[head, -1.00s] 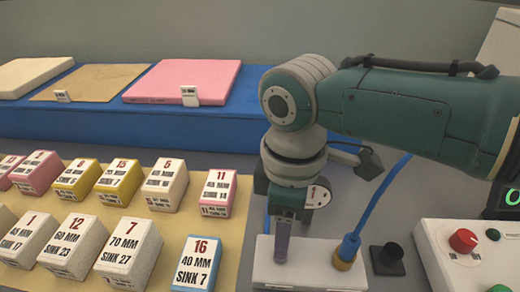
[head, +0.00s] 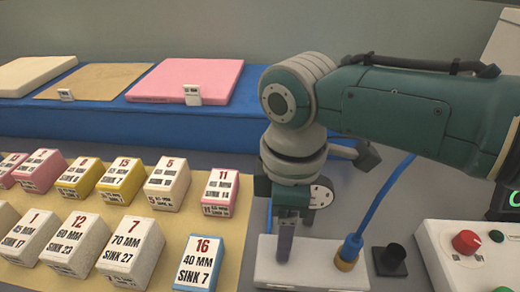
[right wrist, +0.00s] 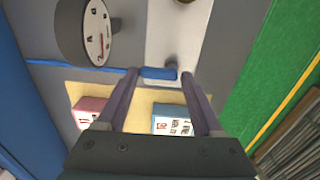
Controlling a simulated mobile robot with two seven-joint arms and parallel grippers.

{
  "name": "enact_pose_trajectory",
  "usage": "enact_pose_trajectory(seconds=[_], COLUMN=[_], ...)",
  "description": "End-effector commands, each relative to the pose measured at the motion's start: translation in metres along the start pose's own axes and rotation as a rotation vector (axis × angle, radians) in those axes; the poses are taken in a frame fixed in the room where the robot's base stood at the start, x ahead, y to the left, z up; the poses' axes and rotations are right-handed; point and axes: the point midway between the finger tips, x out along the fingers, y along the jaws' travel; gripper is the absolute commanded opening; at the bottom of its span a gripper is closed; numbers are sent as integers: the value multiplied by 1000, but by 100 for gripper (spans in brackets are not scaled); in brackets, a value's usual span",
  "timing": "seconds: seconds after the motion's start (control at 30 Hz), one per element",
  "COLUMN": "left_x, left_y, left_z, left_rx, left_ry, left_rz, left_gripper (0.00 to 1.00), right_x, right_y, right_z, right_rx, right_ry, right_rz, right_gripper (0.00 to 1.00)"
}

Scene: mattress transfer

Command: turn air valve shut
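The air valve's blue handle (right wrist: 160,74) shows in the right wrist view, on a pale block beside a small grey knob. My right gripper (right wrist: 159,76) is open, with its two fingers on either side of the handle and visible gaps to it. In the head view my right gripper (head: 285,248) points down at the white valve block (head: 310,272), and hides the handle there. A round gauge (head: 321,192) stands behind the gripper; its dial also shows at the upper left of the right wrist view (right wrist: 97,33). My left gripper is out of view.
A blue hose (head: 385,205) rises from a brass fitting (head: 346,262) just right of the gripper. A black knob (head: 389,258) and a control box with a red button (head: 466,241) are further right. Numbered blocks stand on a tan board (head: 225,243) at left.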

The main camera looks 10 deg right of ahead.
Motion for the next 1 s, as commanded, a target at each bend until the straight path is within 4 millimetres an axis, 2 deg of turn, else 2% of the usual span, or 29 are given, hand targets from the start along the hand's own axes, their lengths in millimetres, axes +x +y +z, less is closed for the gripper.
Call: enact_pose_trajectory(seconds=[0.03, 0.13, 0.37, 0.47, 0.8, 1.0], left_x=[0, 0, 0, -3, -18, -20], left_y=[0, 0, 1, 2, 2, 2], left_z=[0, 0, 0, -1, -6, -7], left_rx=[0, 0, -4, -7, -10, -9], left_ry=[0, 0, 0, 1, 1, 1], left_rz=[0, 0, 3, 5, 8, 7], left_gripper=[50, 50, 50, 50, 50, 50], right_x=[0, 0, 0, -6, -70, -94], right_y=[0, 0, 0, 0, 1, 0], right_z=[0, 1, 1, 1, 0, 0], right_rx=[1, 2, 3, 3, 2, 2], right_ry=[-1, -1, -2, -2, 2, 0], right_rz=[0, 0, 0, 0, 3, 2], right_gripper=[75, 86, 86, 86, 86, 86])
